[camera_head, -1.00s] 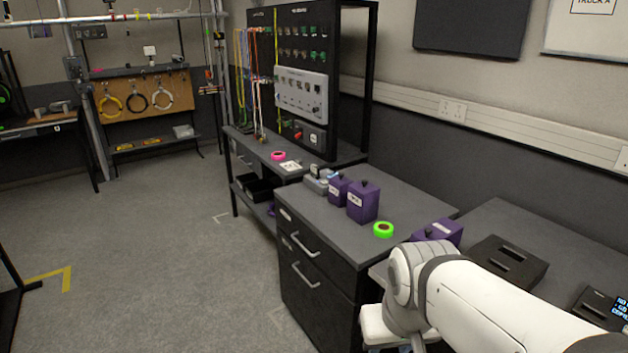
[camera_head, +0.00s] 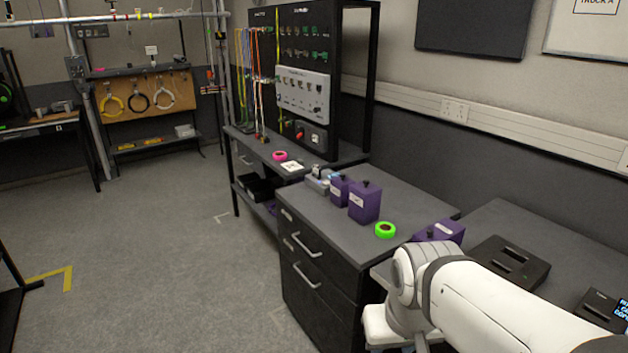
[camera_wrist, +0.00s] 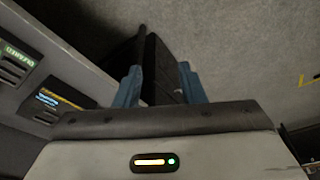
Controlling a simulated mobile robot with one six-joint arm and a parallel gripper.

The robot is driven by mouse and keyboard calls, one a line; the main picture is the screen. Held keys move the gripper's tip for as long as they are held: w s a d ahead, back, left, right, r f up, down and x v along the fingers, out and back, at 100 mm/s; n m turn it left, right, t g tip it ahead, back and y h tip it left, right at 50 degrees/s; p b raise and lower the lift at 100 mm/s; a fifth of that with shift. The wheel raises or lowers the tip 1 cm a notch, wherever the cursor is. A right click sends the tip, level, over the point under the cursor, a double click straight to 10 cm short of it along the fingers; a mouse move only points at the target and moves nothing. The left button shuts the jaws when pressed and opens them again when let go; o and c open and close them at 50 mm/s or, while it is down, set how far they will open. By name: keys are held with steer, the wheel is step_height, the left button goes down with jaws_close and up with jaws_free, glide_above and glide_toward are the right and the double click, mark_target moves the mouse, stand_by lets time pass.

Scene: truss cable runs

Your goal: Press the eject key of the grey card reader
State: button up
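I cannot clearly make out a grey card reader or its eject key. A dark device with a lit text screen (camera_head: 605,310) sits on the right-hand bench, cut off by the picture's edge. In the wrist view, a device with blue and yellow screen text (camera_wrist: 55,101) and a device with a green screen band (camera_wrist: 17,60) lie at the left; either may be a reader. My gripper (camera_wrist: 160,84) has its two blue fingers apart with nothing held. A dark cabinet shows beyond and between them. In the head view my gripper is hidden or out of frame.
A dark dock with two slots (camera_head: 506,262) and a tilted purple box (camera_head: 438,232) are beside my arm. Purple boxes (camera_head: 364,202) and green tape (camera_head: 385,230) stand on the drawer cabinet (camera_head: 320,285). Open floor (camera_head: 150,260) lies left.

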jaws_close()
stand_by(0.3)
stand_by(1.4)
